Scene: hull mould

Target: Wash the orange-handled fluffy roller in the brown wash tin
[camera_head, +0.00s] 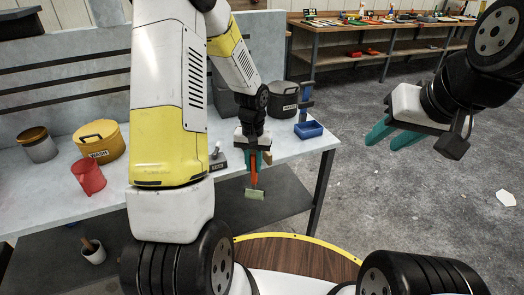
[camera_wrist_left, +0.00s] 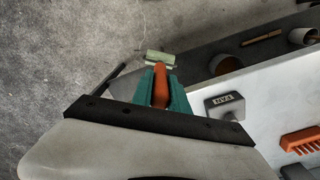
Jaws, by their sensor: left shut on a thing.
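My left gripper (camera_head: 254,168) points down and is shut on the orange handle of the roller (camera_head: 254,184). The roller hangs with its pale green head lowest, in front of the bench's near edge and above the dark lower shelf. In the left wrist view the orange handle (camera_wrist_left: 161,84) sits between the teal fingers, with the green head beyond. An ochre-brown tin (camera_head: 100,141) with a black handle and a label stands on the bench at the left, well apart from the roller. My right gripper (camera_head: 381,145) is open and empty over the floor at the right.
On the pale bench (camera_head: 300,150) stand a red cup (camera_head: 88,177), a grey can (camera_head: 38,145), a dark labelled bucket (camera_head: 284,100) and a blue tray (camera_head: 309,130). An orange brush (camera_wrist_left: 302,142) shows in the left wrist view. Open floor lies right.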

